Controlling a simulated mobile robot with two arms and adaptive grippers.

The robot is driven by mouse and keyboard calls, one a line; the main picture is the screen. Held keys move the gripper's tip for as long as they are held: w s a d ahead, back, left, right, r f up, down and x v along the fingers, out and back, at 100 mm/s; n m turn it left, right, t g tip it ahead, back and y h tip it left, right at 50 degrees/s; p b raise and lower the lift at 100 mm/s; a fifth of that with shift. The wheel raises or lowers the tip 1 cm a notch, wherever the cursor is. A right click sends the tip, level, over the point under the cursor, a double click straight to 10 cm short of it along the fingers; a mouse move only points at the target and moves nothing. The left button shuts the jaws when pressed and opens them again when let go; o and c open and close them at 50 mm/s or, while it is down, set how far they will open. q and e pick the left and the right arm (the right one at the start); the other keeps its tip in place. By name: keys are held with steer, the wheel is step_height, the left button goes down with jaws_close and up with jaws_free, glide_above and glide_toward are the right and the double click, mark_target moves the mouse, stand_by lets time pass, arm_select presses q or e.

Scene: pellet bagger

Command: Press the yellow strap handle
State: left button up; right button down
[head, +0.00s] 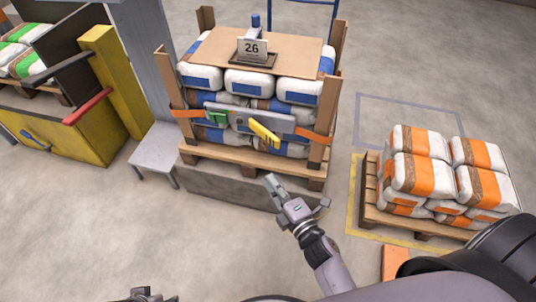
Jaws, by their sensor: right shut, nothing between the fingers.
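The yellow strap handle (264,133) sits on a grey strap tensioner (238,120) at the front of the bag stack. It slants down to the right. An orange strap (187,113) runs from both ends of the tensioner around the stack. A green part (216,117) is at the tensioner's left. My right gripper (271,181) is shut and empty, below and in front of the handle and apart from it, pointing up toward the pallet. Part of my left gripper (148,296) shows at the bottom edge; its fingers cannot be made out.
The stack stands on a wooden pallet (250,163) over a grey base, with brown corner posts (328,115). A pallet of orange-white bags (420,165) is at right. A small grey step (157,148) and yellow machine (75,140) are at left. Floor between is clear.

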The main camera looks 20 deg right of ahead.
mark_target(264, 133)
arm_select(q)
steer(key=shift+r, duration=0.3)
arm_select(e)
steer(key=shift+r, duration=0.35)
arm_select(q)
steer(key=v, duration=0.2)
steer(key=shift+r+b, duration=0.3)
steer(key=shift+b, duration=0.05)
arm_select(e)
steer(key=w+d, duration=0.2)
steer(key=w, duration=0.9)
steer(key=shift+w, duration=0.3)
arm_select(q)
steer(key=shift+w, duration=0.1)
